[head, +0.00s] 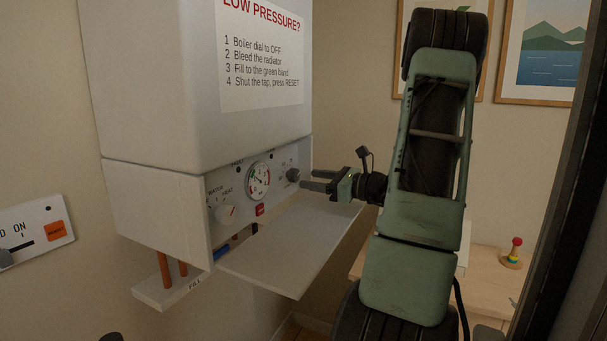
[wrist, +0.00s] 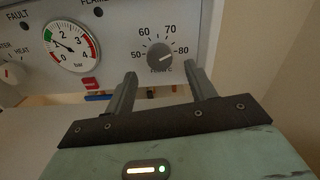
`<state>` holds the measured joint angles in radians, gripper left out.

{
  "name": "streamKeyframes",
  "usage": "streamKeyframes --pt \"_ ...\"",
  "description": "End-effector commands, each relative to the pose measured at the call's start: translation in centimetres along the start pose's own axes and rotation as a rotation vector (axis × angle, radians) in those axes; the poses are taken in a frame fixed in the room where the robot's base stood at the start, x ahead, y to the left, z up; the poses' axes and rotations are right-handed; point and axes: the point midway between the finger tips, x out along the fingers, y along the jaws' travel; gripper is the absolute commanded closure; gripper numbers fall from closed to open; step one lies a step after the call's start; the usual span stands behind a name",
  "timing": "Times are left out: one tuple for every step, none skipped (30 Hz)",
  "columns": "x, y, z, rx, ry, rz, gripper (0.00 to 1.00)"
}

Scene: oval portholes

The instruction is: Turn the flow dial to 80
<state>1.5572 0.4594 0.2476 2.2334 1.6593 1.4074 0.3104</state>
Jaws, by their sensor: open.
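The flow dial (wrist: 159,54) is a dark round knob on the boiler's grey panel, with marks 50, 60, 70 and 80 around it. A pale line on its face appears to point right, toward the 80 side; I cannot read it exactly. It also shows at the panel's right end in the head view (head: 293,175). My gripper (head: 306,180) is open and empty, its fingers pointing at the panel close to the dial. In the wrist view my gripper (wrist: 160,74) has its fingertips just below the dial, one on either side. Contact is not visible.
A pressure gauge (wrist: 71,46), a red button (wrist: 91,84) and a water/heat knob (head: 226,212) are left of the dial. A lowered flap (head: 300,245) juts out below the panel. A fill shelf (head: 172,288) with copper pipes hangs lower left.

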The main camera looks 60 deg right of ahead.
Motion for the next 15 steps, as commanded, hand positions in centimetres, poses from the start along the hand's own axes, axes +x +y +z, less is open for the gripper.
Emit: streamKeyframes --pt "0.9 0.1 0.2 0.002 -0.001 0.004 0.45" --pt "1.3 0.1 0.2 0.002 -0.001 0.002 0.45" --pt "1.9 0.1 0.1 0.002 0.000 0.003 0.45" --pt "2.3 0.1 0.1 0.002 -0.001 0.003 0.45" --pt "2.6 0.1 0.1 0.002 -0.001 0.003 0.45" --pt "2.9 0.0 0.1 0.002 -0.001 0.001 0.45" --pt "3.1 0.0 0.1 0.001 0.000 0.001 0.45" --pt "3.3 0.0 0.0 0.001 0.000 0.001 0.45" --pt "3.5 0.0 0.0 0.001 0.001 0.001 0.45" --pt "3.6 0.0 0.0 0.001 0.001 0.001 0.45" --pt "3.7 0.0 0.0 0.001 0.000 0.000 0.45" --pt "3.8 0.0 0.0 0.001 0.000 0.000 0.45" --pt "3.8 0.0 0.0 0.001 0.000 0.000 0.45" --pt "3.8 0.0 0.0 0.001 0.000 0.000 0.45" --pt "3.8 0.0 0.0 0.001 0.000 0.000 0.45"
